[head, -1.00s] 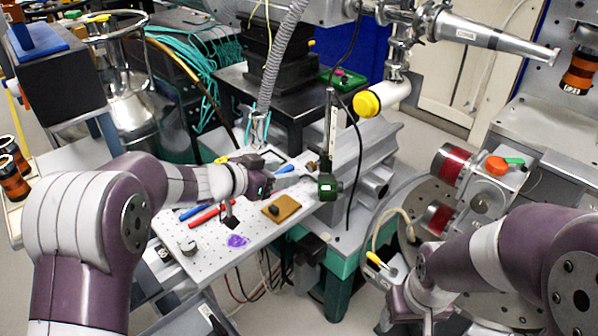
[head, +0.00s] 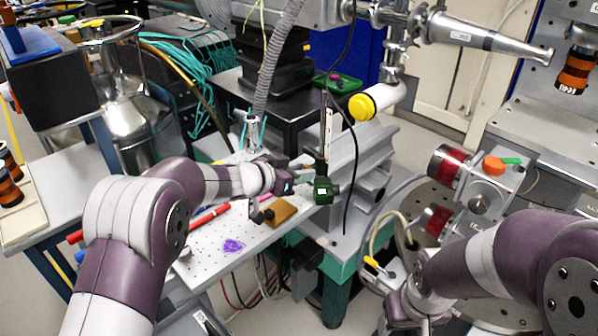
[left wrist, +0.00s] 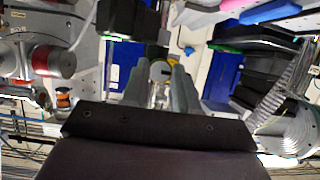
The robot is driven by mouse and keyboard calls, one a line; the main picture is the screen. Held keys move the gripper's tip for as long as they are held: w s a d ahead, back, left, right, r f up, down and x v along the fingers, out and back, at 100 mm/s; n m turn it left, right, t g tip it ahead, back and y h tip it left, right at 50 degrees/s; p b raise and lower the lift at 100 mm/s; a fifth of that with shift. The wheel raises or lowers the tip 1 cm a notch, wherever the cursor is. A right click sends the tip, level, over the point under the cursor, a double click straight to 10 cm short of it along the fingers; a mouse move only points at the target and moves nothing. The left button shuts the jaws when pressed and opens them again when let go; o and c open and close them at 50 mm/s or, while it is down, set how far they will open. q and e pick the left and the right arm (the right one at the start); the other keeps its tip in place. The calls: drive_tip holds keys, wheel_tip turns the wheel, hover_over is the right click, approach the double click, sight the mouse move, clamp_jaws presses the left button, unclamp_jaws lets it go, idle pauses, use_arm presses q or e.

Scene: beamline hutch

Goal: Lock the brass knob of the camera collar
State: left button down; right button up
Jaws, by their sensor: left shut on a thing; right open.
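The dark green camera (head: 325,191) hangs at the lower end of a post with a pale scale (head: 328,125) in the head view. My left gripper (head: 298,182) reaches in from the left, beside the camera. In the left wrist view its two grey fingers (left wrist: 160,92) are close together around a small round knob (left wrist: 160,71), pale with a brassy tint. It is shut on this knob. The fingers hide most of the knob in the head view, and its turn position cannot be told.
A perforated plate (head: 205,258) below my left arm carries red and blue tools, an orange-brown block (head: 281,211) and a purple item (head: 233,246). A black cable (head: 352,180) hangs right of the camera. A yellow-capped white tube (head: 362,106) is above it.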

use_arm(q)
drive_tip(key=shift+f, duration=0.1)
drive_tip(key=m+t+b, duration=0.1)
drive_tip(key=m+b, duration=0.1)
drive_tip(key=b, duration=0.2)
drive_tip(key=f+m+t+y+b, duration=0.1)
drive_tip(key=m+b, duration=0.1)
drive_tip(key=b, duration=0.3)
drive_tip(key=m+t+y+b, duration=0.1)
drive_tip(key=m+b, duration=0.1)
drive_tip(key=b, duration=0.3)
drive_tip(key=shift+s+d+f, duration=0.2)
drive_tip(key=shift+s+d, duration=0.05)
drive_tip(key=m+t+b, duration=0.1)
drive_tip(key=m+b, duration=0.2)
drive_tip(key=b, duration=0.5)
drive_tip(key=m+t+b, duration=0.2)
drive_tip(key=m+b, duration=0.1)
drive_tip(key=b, duration=0.5)
drive_tip(key=shift+t+y, duration=0.3)
drive_tip(key=shift+y, duration=0.1)
drive_tip(key=shift+r+m+b, duration=0.25)
drive_tip(key=shift+m+b, duration=0.55)
drive_tip(key=shift+b, duration=0.15)
drive_tip(key=c, duration=0.9)
unclamp_jaws()
drive_tip(key=shift+o, duration=0.2)
